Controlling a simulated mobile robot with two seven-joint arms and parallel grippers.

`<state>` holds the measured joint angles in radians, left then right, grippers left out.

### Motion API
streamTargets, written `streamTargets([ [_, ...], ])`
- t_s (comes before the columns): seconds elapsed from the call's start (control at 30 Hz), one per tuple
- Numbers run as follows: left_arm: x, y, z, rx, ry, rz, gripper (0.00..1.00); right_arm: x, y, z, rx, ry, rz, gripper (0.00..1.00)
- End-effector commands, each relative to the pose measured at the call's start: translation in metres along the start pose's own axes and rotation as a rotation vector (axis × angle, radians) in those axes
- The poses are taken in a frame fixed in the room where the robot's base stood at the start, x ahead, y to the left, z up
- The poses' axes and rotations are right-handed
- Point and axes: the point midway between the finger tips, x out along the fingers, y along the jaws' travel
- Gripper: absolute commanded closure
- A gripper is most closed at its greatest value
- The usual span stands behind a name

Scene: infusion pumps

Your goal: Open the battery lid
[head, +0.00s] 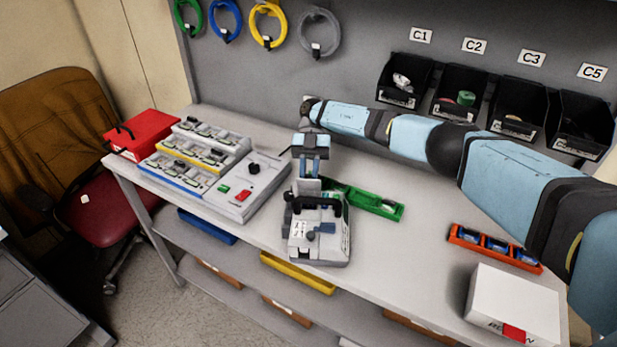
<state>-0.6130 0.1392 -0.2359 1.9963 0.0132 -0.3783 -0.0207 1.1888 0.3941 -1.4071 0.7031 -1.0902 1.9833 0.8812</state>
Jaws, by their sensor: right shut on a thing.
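The infusion pump (331,247) stands on the workbench near its front edge. It is a light grey unit with a black handle (318,202) and a dark knob on its front. My right gripper (310,172) points down at the far top side of the pump, behind the handle. It is shut on a small light grey upright piece there, which looks like the battery lid (307,187). The piece is small in view, and I cannot tell how far the lid is open. My left gripper is not in view.
A green tray (385,208) lies just right of the pump. A grey control panel (250,188) and a red box (142,134) stand left. An orange tray (480,245) and white box (512,304) are at right. Black bins (462,92) hang on the back wall.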

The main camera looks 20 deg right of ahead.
Motion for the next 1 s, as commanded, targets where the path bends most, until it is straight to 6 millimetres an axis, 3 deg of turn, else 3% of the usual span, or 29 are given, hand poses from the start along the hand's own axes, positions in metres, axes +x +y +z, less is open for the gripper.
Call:
streamTargets([
  [0.57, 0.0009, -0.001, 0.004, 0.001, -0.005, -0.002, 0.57, -0.0023, -0.0001, 0.0011, 0.0, 0.039, 0.0, 1.0],
  [0.6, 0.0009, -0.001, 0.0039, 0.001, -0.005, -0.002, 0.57, -0.0023, -0.0002, 0.0011, 0.0, 0.039, 0.0, 0.73],
  [0.7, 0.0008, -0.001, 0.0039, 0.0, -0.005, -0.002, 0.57, -0.0021, -0.0002, 0.0012, 0.0, 0.039, 0.0, 0.54],
  [1.0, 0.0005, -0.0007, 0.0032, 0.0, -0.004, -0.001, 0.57, -0.003, -0.0003, 0.0001, 0.0, 0.038, 0.0, 0.54],
])
